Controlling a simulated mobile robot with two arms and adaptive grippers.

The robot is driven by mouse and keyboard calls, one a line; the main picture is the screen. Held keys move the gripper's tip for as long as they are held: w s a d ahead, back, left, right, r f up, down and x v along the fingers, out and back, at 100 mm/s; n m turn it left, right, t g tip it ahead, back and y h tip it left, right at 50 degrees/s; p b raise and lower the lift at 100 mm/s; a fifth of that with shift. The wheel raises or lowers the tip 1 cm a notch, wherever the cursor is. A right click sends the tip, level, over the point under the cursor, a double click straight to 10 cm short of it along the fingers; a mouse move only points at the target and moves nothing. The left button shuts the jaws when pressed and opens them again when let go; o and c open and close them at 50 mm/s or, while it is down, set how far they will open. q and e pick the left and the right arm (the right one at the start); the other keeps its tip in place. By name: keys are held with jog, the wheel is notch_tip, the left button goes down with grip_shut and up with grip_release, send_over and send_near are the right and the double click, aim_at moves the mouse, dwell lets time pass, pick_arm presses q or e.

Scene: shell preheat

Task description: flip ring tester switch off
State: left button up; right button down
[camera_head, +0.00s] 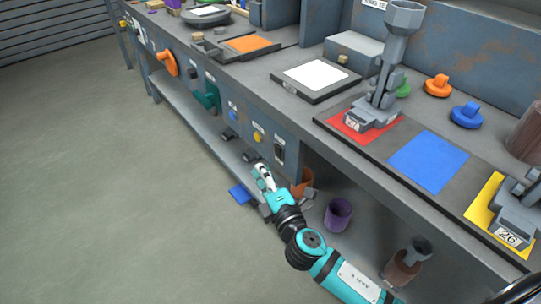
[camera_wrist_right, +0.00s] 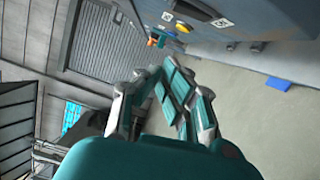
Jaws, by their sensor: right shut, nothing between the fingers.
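A sign partly reading "RING TE" (camera_head: 374,4) is cut off at the top of the head view. On the bench's front panel is a black switch (camera_head: 279,152), also in the wrist view (camera_wrist_right: 226,22). I cannot tell its position or whether it belongs to the ring tester. A yellow button (camera_head: 258,136) and a blue button (camera_head: 233,115) are left of it. My right gripper (camera_head: 260,172) is shut and empty, in front of and below the panel, apart from the switch. Its closed fingers show in the wrist view (camera_wrist_right: 178,92). My left gripper is not in view.
The bench top holds a black-framed white pad (camera_head: 316,74), a grey box (camera_head: 352,52) and a grey stand on a red mat (camera_head: 355,122). A lower shelf holds a purple cup (camera_head: 338,215). An orange handle (camera_head: 167,61) juts from the panel. The floor at left is clear.

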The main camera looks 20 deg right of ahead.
aim_at(278, 151)
jog(key=w+d, duration=0.3)
jog(key=w, duration=0.1)
jog(key=shift+d+r, duration=0.2)
jog(key=shift+r, duration=0.05)
